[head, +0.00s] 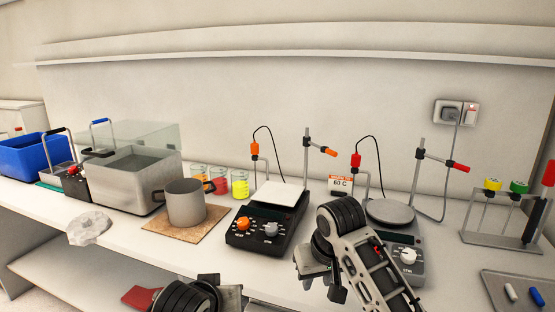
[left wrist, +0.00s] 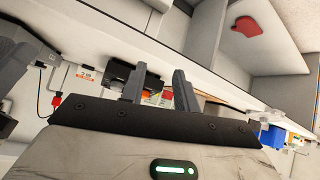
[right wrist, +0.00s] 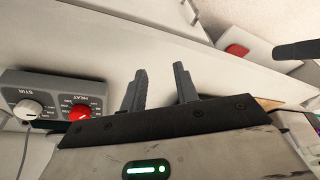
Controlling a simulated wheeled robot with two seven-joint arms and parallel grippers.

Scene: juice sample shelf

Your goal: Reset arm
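My right gripper (head: 316,268) shows low in the head view, in front of the two hotplate stirrers, with the arm's dark joint rings above it. In the right wrist view its two fingers (right wrist: 161,70) stand apart with nothing between them. In the left wrist view the left gripper's two fingers (left wrist: 160,70) stand apart and empty. Neither gripper is seen touching anything.
A black-fronted stirrer (head: 268,228) and a grey stirrer (head: 405,258) stand on the bench. A steel pot (head: 186,204), water bath (head: 125,182), coloured beakers (head: 239,187) and blue bin (head: 35,157) stand left. A rack (head: 500,240) and tray (head: 497,290) are right. Front bench left is mostly clear.

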